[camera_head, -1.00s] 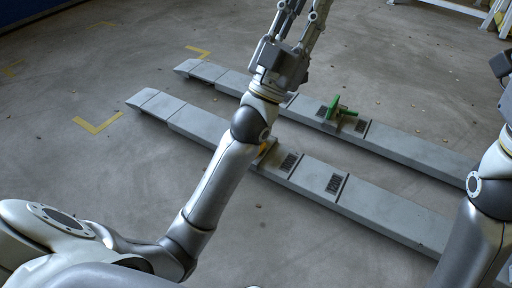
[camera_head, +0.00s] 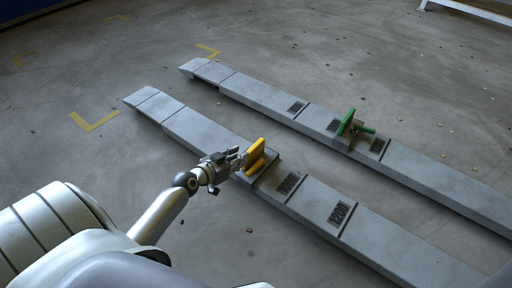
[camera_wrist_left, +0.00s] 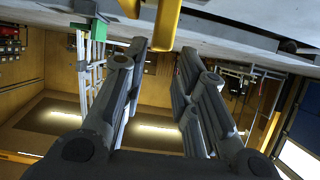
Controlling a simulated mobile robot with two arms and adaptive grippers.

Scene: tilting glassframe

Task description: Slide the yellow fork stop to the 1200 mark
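The yellow fork stop (camera_head: 256,153) sits on the near grey fork (camera_head: 205,132), up-left of a dark plate that seems to read 1000 (camera_head: 289,186). The 1200 plate (camera_head: 340,216) lies farther along the same fork, down-right. My left gripper (camera_head: 241,158) is at the stop's left side, fingers pointing at it. In the left wrist view, the fingers (camera_wrist_left: 162,48) are apart, with yellow parts of the stop (camera_wrist_left: 166,22) just beyond and between the tips. Contact cannot be told. My right gripper is out of view.
A parallel far fork (camera_head: 255,92) carries a green stop (camera_head: 347,121) near its own dark plates. Yellow corner marks (camera_head: 93,123) are on the concrete floor. The floor in front of the near fork is clear.

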